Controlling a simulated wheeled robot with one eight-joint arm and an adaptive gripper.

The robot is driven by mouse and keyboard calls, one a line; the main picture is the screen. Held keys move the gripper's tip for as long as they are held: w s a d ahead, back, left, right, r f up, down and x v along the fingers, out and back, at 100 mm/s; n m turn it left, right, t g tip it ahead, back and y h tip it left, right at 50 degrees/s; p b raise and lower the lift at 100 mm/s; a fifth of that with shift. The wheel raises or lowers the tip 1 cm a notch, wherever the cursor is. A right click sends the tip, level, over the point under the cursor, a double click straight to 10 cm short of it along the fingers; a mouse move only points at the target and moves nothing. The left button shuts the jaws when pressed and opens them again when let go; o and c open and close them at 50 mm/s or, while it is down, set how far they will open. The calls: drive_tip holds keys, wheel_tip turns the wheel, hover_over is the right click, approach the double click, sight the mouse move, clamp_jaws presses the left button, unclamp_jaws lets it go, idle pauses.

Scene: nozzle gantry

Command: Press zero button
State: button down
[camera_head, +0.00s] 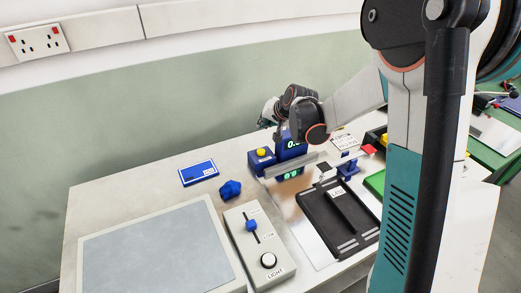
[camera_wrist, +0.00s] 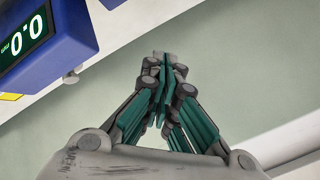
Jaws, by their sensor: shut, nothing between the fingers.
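A blue box with a yellow round button (camera_head: 261,152) on top stands at the table's back, left of a blue display unit (camera_head: 291,151). The display reads 0.0; it also shows in the wrist view (camera_wrist: 30,35) at top left. A sliver of yellow (camera_wrist: 9,97) lies below it there; I cannot tell if it is the button. No label reading zero is legible. My gripper (camera_head: 268,116) is above and behind the yellow button, apart from it. In the wrist view my gripper (camera_wrist: 163,75) is shut and empty, with the wall behind it.
A control box with a blue slider (camera_head: 251,225) and a knob stands in front. A blue polyhedron (camera_head: 230,189), a blue card (camera_head: 199,173) and a grey panel (camera_head: 150,258) lie left. A black tray (camera_head: 338,217) lies right, near a blue stand (camera_head: 348,168).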

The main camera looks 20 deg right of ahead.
sight(264, 150)
drive_tip(key=shift+f+b, duration=3.05)
drive_tip(key=shift+f, duration=1.35)
drive_tip(key=shift+f, duration=0.15)
drive_tip(key=shift+f+b, duration=0.25)
drive_tip(key=shift+b, duration=0.15)
drive_tip(key=shift+f+b, duration=0.45)
drive_tip(key=shift+f, duration=0.1)
drive_tip(key=shift+r, duration=0.15)
drive_tip(key=shift+r+p, duration=0.6)
drive_tip(key=shift+r, duration=0.25)
